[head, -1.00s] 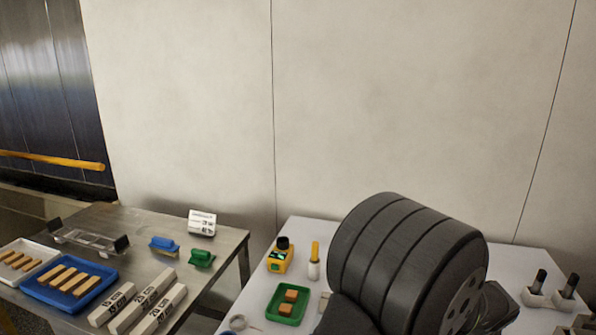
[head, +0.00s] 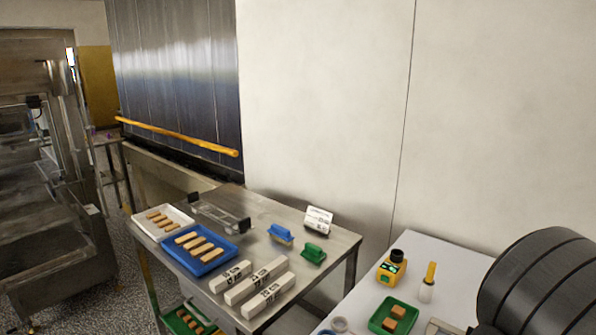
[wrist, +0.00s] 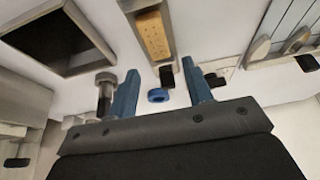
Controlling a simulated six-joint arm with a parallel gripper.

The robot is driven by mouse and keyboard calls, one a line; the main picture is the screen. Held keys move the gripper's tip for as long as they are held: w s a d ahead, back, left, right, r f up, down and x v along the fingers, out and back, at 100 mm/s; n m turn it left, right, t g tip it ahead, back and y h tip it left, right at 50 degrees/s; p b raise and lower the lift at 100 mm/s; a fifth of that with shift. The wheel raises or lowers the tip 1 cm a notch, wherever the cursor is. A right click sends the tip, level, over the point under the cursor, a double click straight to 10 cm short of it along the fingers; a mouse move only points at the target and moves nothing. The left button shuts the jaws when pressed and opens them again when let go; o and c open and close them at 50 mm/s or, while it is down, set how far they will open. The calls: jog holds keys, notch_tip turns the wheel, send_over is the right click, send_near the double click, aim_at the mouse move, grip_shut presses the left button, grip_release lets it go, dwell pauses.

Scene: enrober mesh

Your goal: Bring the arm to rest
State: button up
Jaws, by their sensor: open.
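My gripper (wrist: 163,88) shows in the wrist view with its two blue fingers apart. It is open, and nothing is clamped between the fingers. A small blue ring (wrist: 158,96) appears in the gap between them; how far beyond the fingertips it lies, I cannot tell. In the head view only a thick, dark ribbed part of my arm (head: 545,285) shows at the lower right, over the white table (head: 440,262). My gripper is outside the head view.
A steel table (head: 338,247) holds a blue tray (head: 232,244) of bars, a white tray (head: 140,222), brushes and labelled boxes. A green tray (head: 377,322) and yellow device (head: 391,266) stand on the white table. The wrist view shows a dark-centred frame (wrist: 62,38) and tan block (wrist: 154,34).

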notch_tip(320, 180, down, 4)
jog(key=shift+r, duration=0.15)
jog(key=v, duration=1.3)
jog(key=x, duration=1.2)
jog(key=shift+w+d+f, duration=0.1)
jog(key=shift+f, duration=0.25)
jog(key=shift+d+r, duration=0.15)
jog(key=shift+r, duration=0.15)
notch_tip(320, 180, up, 4)
jog(key=shift+f, duration=0.2)
jog(key=s+a+r, duration=0.4)
jog(key=s+r, duration=0.3)
jog(key=s, duration=0.4)
jog(key=w+a+m, duration=0.1)
jog(key=w+a, duration=0.9)
jog(key=w, duration=0.3)
jog(key=w+f, duration=0.2)
jog(key=w, duration=0.1)
jog(key=w+f, duration=0.3)
jog(key=w, duration=0.1)
jog(key=w+f, duration=0.3)
jog(key=w, duration=0.1)
jog(key=shift+w+d+f, duration=0.1)
jog(key=shift+w+f, duration=0.05)
jog(key=shift+f, duration=0.8)
